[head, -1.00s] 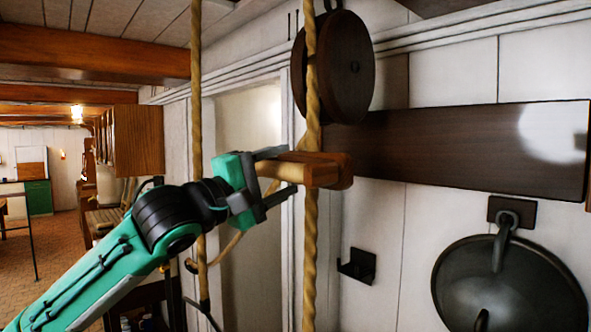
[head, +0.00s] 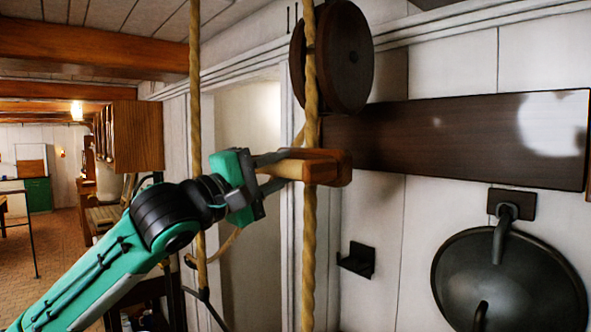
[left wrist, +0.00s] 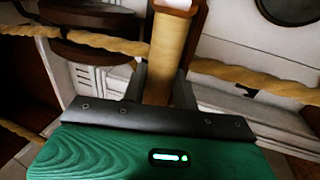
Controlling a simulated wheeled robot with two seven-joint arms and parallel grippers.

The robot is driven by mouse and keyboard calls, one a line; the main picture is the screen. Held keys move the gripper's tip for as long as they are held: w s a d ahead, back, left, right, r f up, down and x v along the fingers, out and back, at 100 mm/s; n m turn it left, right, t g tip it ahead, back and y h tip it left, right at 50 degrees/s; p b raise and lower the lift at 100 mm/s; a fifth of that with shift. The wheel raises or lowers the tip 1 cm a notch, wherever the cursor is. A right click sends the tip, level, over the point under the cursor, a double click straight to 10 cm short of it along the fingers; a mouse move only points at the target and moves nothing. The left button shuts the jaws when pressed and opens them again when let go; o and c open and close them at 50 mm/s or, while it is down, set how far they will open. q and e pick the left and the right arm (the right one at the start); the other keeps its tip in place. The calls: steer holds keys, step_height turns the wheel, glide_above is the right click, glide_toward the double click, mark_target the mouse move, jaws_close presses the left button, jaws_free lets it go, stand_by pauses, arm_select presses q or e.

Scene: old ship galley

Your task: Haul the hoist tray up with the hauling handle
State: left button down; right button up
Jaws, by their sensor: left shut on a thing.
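The hauling handle (head: 328,168) is a wooden grip with a darker end, beside the thick hauling rope (head: 310,230) just below the wooden pulley wheel (head: 338,58). My left gripper (head: 275,168) is shut on the handle. In the left wrist view the handle (left wrist: 167,50) stands between the fingers of the gripper (left wrist: 160,88), and the rope (left wrist: 85,40) crosses behind it. A second rope (head: 196,90) hangs to the left, behind my arm. The hoist tray is not in view. My right gripper is not in view.
A dark plank (head: 450,140) is fixed to the white panelled wall at the right. Below it are a small black bracket (head: 357,260) and a dark round pan (head: 510,275). The room opens out at the far left.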

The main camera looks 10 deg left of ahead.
arm_select(q)
step_height(320, 180, down, 21)
steer(key=s+b, duration=0.2)
steer(key=b, duration=1.1)
steer(key=shift+s, duration=0.15)
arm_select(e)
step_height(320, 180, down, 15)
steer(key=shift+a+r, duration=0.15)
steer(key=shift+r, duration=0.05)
arm_select(q)
steer(key=shift+d+f, duration=0.1)
steer(key=shift+f, duration=0.05)
arm_select(e)
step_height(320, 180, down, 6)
steer(key=b, duration=0.6)
arm_select(q)
step_height(320, 180, down, 22)
steer(key=s+b, duration=0.2)
steer(key=b, duration=0.3)
steer(key=shift+s+b, duration=0.2)
steer(key=shift+b, duration=0.1)
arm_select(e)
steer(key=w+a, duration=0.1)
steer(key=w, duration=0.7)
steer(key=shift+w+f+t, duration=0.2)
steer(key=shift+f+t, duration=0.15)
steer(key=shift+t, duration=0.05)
